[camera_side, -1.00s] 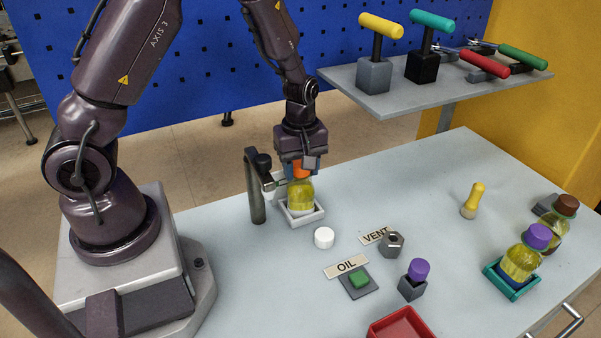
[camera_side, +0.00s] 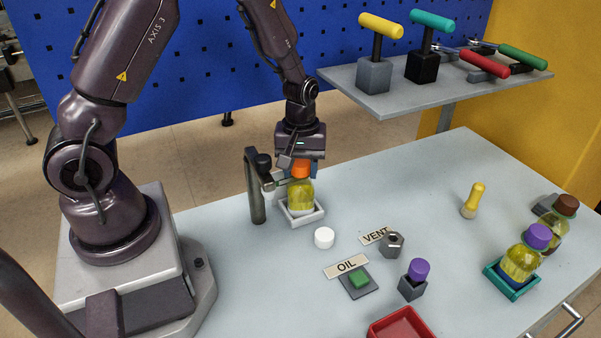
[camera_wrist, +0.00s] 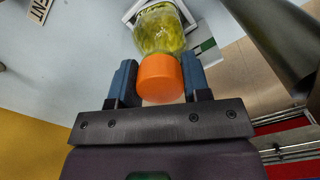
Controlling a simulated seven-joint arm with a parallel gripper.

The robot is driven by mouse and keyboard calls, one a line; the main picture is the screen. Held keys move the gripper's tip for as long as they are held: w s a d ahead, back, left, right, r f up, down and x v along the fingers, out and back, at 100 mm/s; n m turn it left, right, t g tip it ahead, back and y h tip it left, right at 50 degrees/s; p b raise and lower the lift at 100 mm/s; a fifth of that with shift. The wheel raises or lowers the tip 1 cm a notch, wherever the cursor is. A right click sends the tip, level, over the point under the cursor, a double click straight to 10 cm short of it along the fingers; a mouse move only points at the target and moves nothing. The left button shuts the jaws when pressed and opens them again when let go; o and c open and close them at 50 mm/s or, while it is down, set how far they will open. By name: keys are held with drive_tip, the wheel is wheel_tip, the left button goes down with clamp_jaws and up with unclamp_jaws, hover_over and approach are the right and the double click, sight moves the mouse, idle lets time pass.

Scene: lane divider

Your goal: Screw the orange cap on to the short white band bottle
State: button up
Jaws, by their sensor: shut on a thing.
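The orange cap (camera_side: 300,169) sits at the mouth of a short bottle (camera_side: 300,194) of yellow liquid. My gripper (camera_side: 300,172) points down and is shut on the cap. In the wrist view the cap (camera_wrist: 160,79) is between the two blue fingers of my gripper (camera_wrist: 160,84), with the bottle (camera_wrist: 160,30) right beyond it. The bottle stands upright in a light grey square holder (camera_side: 304,217). I cannot tell how far the cap is threaded, and the bottle's band is hard to make out.
A dark post with a clamp arm (camera_side: 256,190) stands close left of the bottle. A white cap (camera_side: 324,237), a hex nut (camera_side: 392,244), a green button (camera_side: 359,278) and a purple-topped piece (camera_side: 418,270) lie in front. A purple-capped bottle (camera_side: 520,262) stands at right.

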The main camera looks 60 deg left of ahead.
drive_tip(key=o, duration=0.6)
drive_tip(key=shift+n, duration=0.9)
drive_tip(key=shift+n, duration=0.9)
drive_tip(key=shift+n, duration=0.8)
drive_tip(key=shift+n, duration=0.9)
